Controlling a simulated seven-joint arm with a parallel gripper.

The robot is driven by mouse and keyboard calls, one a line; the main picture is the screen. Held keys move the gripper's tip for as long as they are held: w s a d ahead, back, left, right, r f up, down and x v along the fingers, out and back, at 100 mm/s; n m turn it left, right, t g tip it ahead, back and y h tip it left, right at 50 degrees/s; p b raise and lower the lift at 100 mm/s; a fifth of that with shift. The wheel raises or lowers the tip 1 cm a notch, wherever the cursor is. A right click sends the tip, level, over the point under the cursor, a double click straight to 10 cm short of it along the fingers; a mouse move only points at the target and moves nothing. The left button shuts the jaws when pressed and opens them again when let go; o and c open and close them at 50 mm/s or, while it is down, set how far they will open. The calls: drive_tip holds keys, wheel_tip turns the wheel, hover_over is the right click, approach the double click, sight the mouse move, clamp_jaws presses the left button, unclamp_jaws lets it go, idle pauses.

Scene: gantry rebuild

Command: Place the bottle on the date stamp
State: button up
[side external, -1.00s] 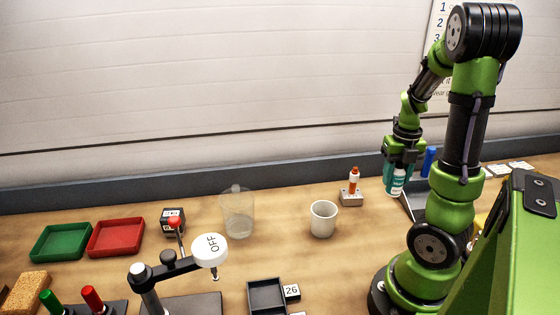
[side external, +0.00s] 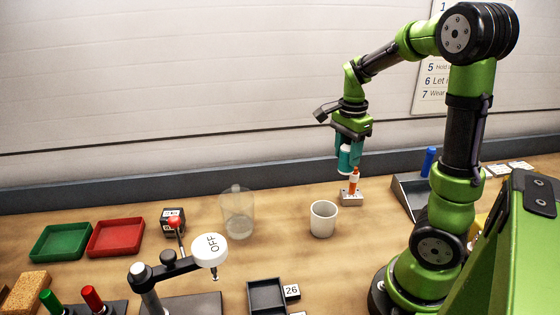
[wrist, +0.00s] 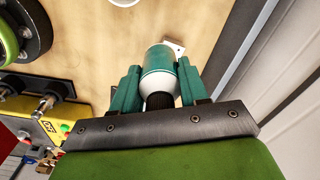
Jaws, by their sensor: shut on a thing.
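My gripper (side external: 350,158) is shut on the bottle (wrist: 160,80), which is white and teal with a dark cap. In the wrist view the bottle lies between the two teal fingers. In the side view the gripper holds it above the table, close to a small grey block with an orange-and-white upright piece (side external: 352,186); I cannot tell whether they touch.
A white cup (side external: 323,219) and a clear beaker (side external: 238,214) stand left of the gripper. A lever stand with an OFF disc (side external: 210,249) is in front of the dark block. Red (side external: 116,237) and green (side external: 60,242) trays lie left. A black tray (side external: 266,294) is at front.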

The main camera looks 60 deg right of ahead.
drive_tip(key=w+a+r+n, duration=0.1)
drive_tip(key=w+a+n, duration=0.65)
drive_tip(key=n, duration=0.45)
drive_tip(key=r+m, duration=0.2)
drive_tip(key=m, duration=1.6)
hover_over(171, 213)
drive_tip(key=shift+f, duration=4.65)
